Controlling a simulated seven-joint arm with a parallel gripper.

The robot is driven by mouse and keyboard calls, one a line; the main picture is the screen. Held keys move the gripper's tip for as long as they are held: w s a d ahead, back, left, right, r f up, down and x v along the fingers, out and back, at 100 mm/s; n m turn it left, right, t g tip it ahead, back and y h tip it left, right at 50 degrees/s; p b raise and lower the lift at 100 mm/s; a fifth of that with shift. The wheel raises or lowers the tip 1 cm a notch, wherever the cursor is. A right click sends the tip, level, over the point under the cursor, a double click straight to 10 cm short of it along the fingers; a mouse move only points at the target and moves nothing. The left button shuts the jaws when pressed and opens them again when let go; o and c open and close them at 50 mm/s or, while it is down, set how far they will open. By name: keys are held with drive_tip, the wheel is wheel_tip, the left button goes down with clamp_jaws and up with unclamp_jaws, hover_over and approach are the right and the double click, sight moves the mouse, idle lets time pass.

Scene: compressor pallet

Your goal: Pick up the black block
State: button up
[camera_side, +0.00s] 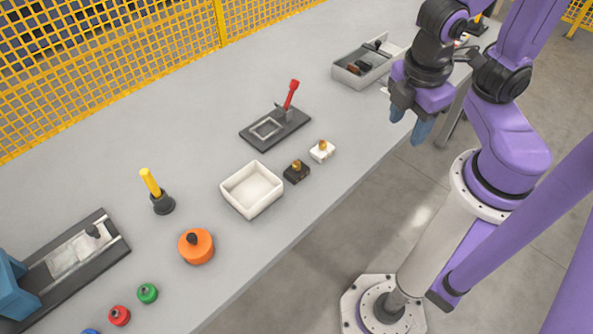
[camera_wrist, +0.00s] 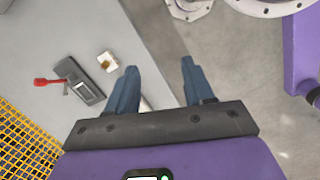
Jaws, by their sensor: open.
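The black block (camera_side: 296,171) has a brass-coloured knob on top and sits on the grey table, just right of a white tray, in the side view. A similar white block (camera_side: 322,151) with a brass knob stands beside it, apart; it also shows in the wrist view (camera_wrist: 107,62). I cannot make out the black block in the wrist view. My gripper (camera_side: 408,126) is open and empty, with blue fingers pointing down near the table's front edge, well right of both blocks. In the wrist view my gripper (camera_wrist: 160,85) has its two fingers spread wide apart.
The white tray (camera_side: 233,198) stands left of the black block. A dark plate with a red lever (camera_side: 291,94) lies behind. A grey bin (camera_side: 345,77) holds small parts at the back. An orange cylinder (camera_side: 196,248) stands further left. Yellow mesh fencing (camera_side: 120,60) runs behind the table.

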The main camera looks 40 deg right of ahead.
drive_tip(key=w+a+f+n+t+h, duration=0.4)
drive_tip(key=a+f+n+t+h, duration=0.1)
drive_tip(key=a+f+n, duration=0.25)
drive_tip(key=n+t+y, duration=0.2)
drive_tip(key=n+t, duration=0.5)
drive_tip(key=n, duration=0.3)
approach(297, 164)
drive_tip(key=w, duration=0.1)
drive_tip(key=w+f, duration=0.1)
drive_tip(key=w, duration=0.1)
drive_tip(key=shift+w+d+f+m+h, duration=0.15)
drive_tip(key=shift+d+f+m+h, duration=0.1)
drive_tip(key=shift+h, duration=0.15)
drive_tip(key=shift+x, duration=2.6)
drive_tip(key=shift+d, duration=0.15)
clamp_jaws()
